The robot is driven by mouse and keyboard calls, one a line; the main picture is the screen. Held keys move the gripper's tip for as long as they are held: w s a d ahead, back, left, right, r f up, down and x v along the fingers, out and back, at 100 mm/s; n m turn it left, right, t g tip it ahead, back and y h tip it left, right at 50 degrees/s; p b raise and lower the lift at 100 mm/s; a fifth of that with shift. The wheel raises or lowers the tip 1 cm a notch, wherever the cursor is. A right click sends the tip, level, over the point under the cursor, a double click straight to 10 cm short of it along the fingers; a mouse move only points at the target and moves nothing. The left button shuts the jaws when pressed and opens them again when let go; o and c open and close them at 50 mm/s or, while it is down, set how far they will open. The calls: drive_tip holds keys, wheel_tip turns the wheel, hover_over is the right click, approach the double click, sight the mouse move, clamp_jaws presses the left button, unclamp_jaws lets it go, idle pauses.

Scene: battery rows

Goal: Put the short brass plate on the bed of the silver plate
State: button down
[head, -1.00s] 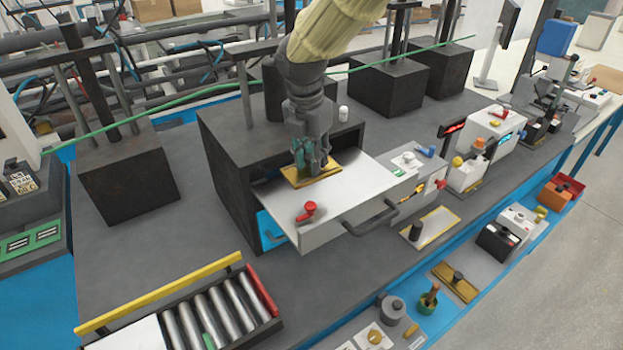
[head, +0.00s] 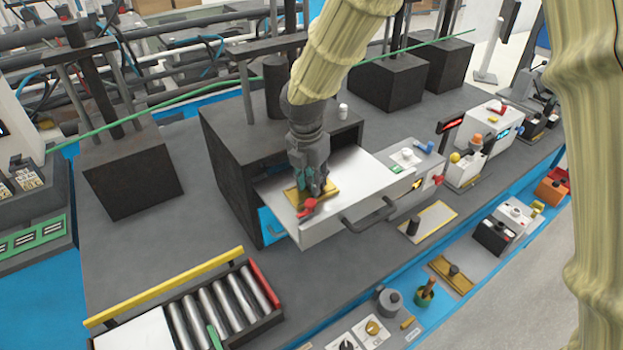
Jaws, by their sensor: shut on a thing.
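A flat brass plate (head: 330,189) is at the pale silver bed (head: 352,176) of a pulled-out drawer, beside a red knob. My gripper (head: 313,190) is over the plate, pointing down and shut on it. The fingers hide the middle of the plate and the grip point. I cannot tell whether the plate touches the bed or is just above it. Another brass plate with a dark knob (head: 452,277) lies in the blue front strip.
The red knob (head: 307,207) stands close to the gripper on the bed. The drawer has a dark handle (head: 370,220) and sits in a dark block (head: 230,160). A roller rack (head: 222,305) stands front left.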

sight(308, 183)
drive_tip(key=c, duration=1.2)
unclamp_jaws()
drive_tip(key=shift+w+f, duration=0.1)
drive_tip(key=shift+f, duration=0.15)
drive_tip(key=shift+r, duration=0.15)
drive_tip(key=shift+a+r, duration=0.1)
drive_tip(key=shift+r, duration=0.35)
drive_tip(key=r+b, duration=0.1)
drive_tip(key=r, duration=0.2)
drive_tip(key=s+r+b, duration=0.1)
drive_tip(key=r, duration=0.3)
drive_tip(key=r+b, duration=0.1)
drive_tip(key=r, duration=0.3)
drive_tip(key=shift+s+a+r, duration=0.1)
drive_tip(key=shift+s+a, duration=0.05)
drive_tip(key=shift+a, duration=0.2)
